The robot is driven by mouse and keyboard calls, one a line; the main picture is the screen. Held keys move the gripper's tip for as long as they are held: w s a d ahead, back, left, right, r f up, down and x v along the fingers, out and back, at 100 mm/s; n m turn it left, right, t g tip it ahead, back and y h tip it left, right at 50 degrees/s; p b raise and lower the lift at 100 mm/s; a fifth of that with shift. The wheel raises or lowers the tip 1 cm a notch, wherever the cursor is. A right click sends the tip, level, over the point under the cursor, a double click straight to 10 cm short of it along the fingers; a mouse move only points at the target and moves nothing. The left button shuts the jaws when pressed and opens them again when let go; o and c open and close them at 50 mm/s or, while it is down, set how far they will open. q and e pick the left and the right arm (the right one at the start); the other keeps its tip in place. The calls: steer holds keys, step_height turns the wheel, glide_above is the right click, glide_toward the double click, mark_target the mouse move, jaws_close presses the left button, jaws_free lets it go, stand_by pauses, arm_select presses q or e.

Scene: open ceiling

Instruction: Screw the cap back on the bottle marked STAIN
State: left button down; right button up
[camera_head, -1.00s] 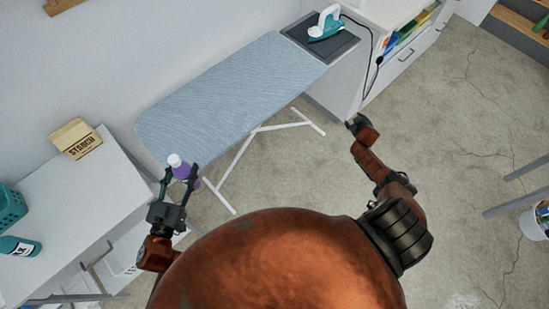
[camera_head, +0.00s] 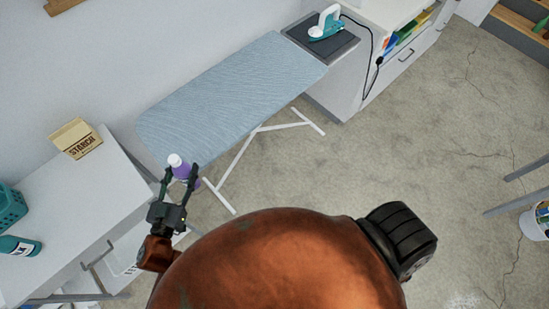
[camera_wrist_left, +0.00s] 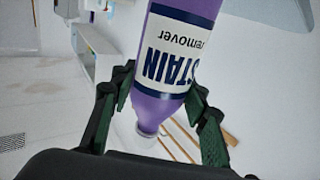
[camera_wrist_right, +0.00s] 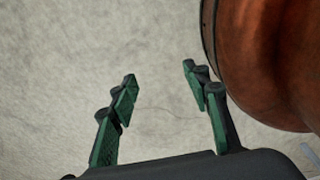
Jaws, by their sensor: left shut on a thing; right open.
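A purple bottle (camera_wrist_left: 168,60) with a white label reading STAIN remover is between the fingers of my left gripper (camera_head: 180,174). My left gripper is shut on it, one finger on each side, beside the near end of the ironing board. In the head view the bottle (camera_head: 182,171) has a white top (camera_head: 175,160) pointing up. In the left wrist view the label is upside down and a pale narrow end (camera_wrist_left: 148,129) points down the picture. I cannot tell whether that end is capped. No separate cap shows. My right gripper (camera_wrist_right: 160,78) is open and empty above bare floor.
A white table (camera_head: 85,190) at left carries a STARCH box (camera_head: 76,139), a teal basket (camera_head: 10,207) and a teal bottle (camera_head: 20,246). Open concrete floor (camera_head: 430,150) lies right.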

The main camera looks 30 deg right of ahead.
stand_by(0.3)
arm_select(q)
steer(key=shift+r, duration=0.1)
steer(key=shift+a+r+t, duration=0.1)
steer(key=shift+r+t, duration=0.05)
steer(key=shift+t, duration=0.15)
steer(key=s+a+r+n+t+y, duration=0.1)
steer(key=a+r+n+y, duration=0.1)
steer(key=a+n+y, duration=0.2)
steer(key=s+a+r+n+t+y, duration=0.1)
steer(key=a+r+n+t+y, duration=0.1)
steer(key=a+n+y, duration=0.2)
steer(key=a+y, duration=0.3)
steer(key=a, duration=0.4)
steer(key=shift+s+a+t+y, duration=0.15)
steer(key=shift+a+t+y, duration=0.05)
steer(key=shift+t+y, duration=0.1)
